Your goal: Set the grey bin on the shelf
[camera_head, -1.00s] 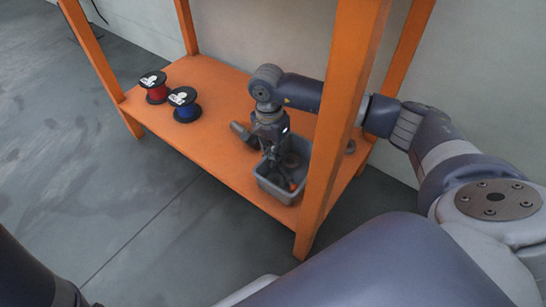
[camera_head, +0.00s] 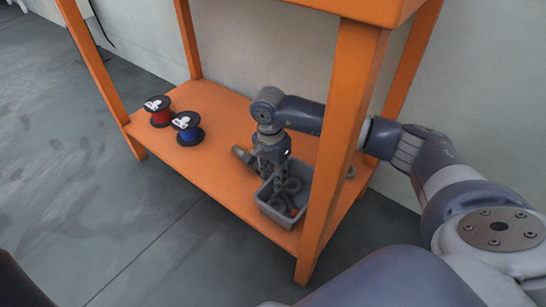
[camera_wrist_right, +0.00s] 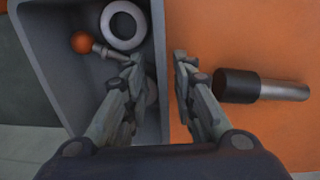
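The grey bin (camera_head: 270,211) stands on the lower orange shelf board (camera_head: 225,160), near the front right leg. It holds grey rings and a rod with an orange ball end. My right gripper (camera_head: 278,188) points down at the bin. In the right wrist view its fingers (camera_wrist_right: 158,68) are apart and straddle one wall of the bin (camera_wrist_right: 159,100), one finger inside and one outside. A gap shows beside the wall, so it looks open and not clamped. My left gripper is not in view.
A red spool (camera_head: 160,112) and a blue spool (camera_head: 187,128) stand on the left of the board. A part with a black sleeve and metal rod (camera_wrist_right: 262,87) lies beside the bin. The orange front leg (camera_head: 336,150) stands close to my right arm.

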